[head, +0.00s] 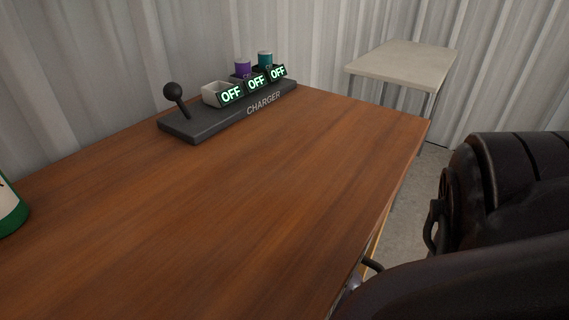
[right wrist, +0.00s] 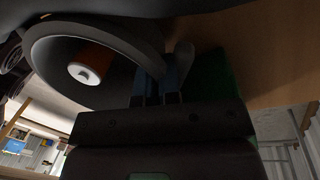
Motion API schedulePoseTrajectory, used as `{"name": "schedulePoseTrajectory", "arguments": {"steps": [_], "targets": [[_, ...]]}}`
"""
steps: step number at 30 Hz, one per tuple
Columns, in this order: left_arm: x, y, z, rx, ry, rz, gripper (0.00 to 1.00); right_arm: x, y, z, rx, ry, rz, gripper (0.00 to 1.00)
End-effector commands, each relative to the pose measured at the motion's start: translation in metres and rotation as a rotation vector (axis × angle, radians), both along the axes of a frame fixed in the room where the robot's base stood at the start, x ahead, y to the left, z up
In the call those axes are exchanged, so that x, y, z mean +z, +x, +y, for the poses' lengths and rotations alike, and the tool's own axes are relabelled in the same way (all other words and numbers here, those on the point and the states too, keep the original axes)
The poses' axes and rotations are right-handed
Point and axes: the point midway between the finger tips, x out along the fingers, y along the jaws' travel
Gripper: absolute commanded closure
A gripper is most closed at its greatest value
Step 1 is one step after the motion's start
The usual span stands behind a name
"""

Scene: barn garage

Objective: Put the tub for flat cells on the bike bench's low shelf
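A dark grey round tub (right wrist: 50,52) fills the upper left of the right wrist view. An orange cell (right wrist: 92,62) with a pale end lies inside it. My right gripper (right wrist: 160,88) has its blue fingers closed together at the tub's rim, apparently pinching the wall. No label on the tub can be read. In the head view my right arm is at the right edge, beyond the wooden bench's side; its gripper and the tub are hidden there. My left gripper is in neither view. No low shelf can be made out.
A wooden bench (head: 230,210) bears a charger (head: 200,122) with a black lever, several OFF displays, and purple (head: 243,68) and teal (head: 265,59) cells. A green-and-white object (head: 10,210) stands at the left edge. A pale table (head: 405,62) stands behind, beyond a floor gap.

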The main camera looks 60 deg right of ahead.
Motion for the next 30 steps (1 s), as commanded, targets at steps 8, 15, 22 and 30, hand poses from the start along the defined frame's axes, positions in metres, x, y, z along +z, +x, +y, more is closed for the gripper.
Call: {"name": "schedulePoseTrajectory", "arguments": {"steps": [8, 15, 22, 30], "targets": [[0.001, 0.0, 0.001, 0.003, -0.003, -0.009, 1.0, -0.004, 0.001, 0.0, 0.0, -0.002, -0.001, 0.94], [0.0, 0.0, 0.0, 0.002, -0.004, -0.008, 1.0, -0.004, 0.0, 0.0, 0.0, -0.001, 0.0, 0.7], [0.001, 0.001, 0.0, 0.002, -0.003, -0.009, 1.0, -0.002, 0.001, -0.001, 0.0, -0.002, -0.001, 0.7], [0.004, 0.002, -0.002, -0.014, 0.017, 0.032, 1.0, 0.034, 0.009, -0.005, 0.003, -0.004, -0.011, 0.7]]}}
